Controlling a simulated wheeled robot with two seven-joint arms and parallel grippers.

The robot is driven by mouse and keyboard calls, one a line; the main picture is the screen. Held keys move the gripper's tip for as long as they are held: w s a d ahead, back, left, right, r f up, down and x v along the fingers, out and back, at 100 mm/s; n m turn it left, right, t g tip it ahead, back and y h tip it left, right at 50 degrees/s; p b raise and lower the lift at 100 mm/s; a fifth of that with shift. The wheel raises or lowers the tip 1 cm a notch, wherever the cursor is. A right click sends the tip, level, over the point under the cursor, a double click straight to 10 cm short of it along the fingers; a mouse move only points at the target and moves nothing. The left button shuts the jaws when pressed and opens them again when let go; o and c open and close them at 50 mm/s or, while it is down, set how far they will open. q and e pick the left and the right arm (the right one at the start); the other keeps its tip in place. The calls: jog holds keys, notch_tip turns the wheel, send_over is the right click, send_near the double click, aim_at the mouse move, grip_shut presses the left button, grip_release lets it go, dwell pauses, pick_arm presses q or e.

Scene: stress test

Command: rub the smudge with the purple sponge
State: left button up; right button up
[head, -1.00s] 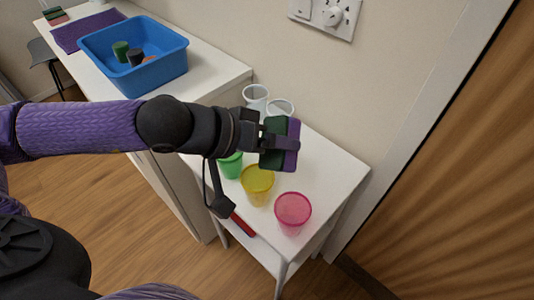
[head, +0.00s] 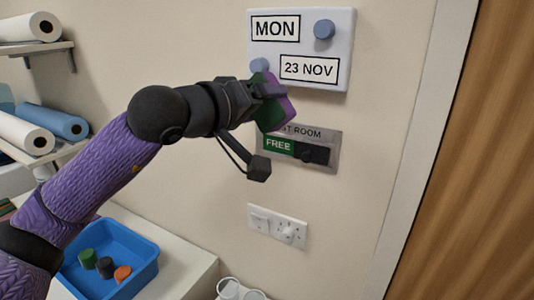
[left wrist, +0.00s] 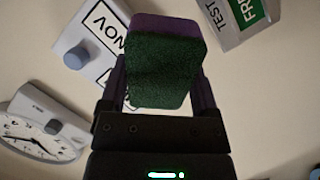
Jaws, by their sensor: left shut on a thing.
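The purple sponge (head: 283,111), with a dark green scrubbing side, is in my left gripper (head: 266,92). My left gripper is shut on it, in front of the wall between the calendar board and the room sign. In the left wrist view the sponge (left wrist: 165,68) shows its green face between the fingers of my left gripper (left wrist: 162,85), with purple along its top edge. I cannot make out a smudge in either view; the sponge and gripper hide part of the wall. Whether the sponge touches the wall I cannot tell. My right gripper is not in view.
The calendar board (head: 338,38) with knobs is just above the sponge, and the room sign (head: 322,153) just below. A clock (left wrist: 38,132) shows in the left wrist view. Sockets (head: 277,226), a blue tub (head: 135,272) and white cups (head: 229,290) are lower. A door frame (head: 425,130) stands right.

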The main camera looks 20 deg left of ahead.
pick_arm(q)
jog(key=a+r+n+t+y+p, duration=0.1)
jog(key=a+r+p, duration=0.3)
jog(key=r, duration=0.7)
jog(key=a+r+n+t+y+p, duration=0.1)
jog(key=a+r+p, duration=0.1)
jog(key=r+p, duration=0.65)
jog(key=a+r+n+y+p, duration=0.1)
jog(key=a+r+p, duration=0.15)
jog(key=r, duration=1.15)
jog(key=shift+w+d+p, duration=0.15)
jog(key=shift+w+p, duration=0.45)
jog(key=shift+w, duration=0.3)
jog(key=shift+w+d+p, duration=0.2)
jog(key=shift+w+p, duration=0.35)
jog(key=shift+w, duration=0.4)
jog(key=shift+w+d+p, duration=0.15)
jog(key=shift+w+p, duration=0.45)
jog(key=shift+w, duration=0.3)
jog(key=shift+w+d+p, duration=0.15)
jog(key=shift+w+p, duration=0.8)
jog(key=shift+p, duration=0.1)
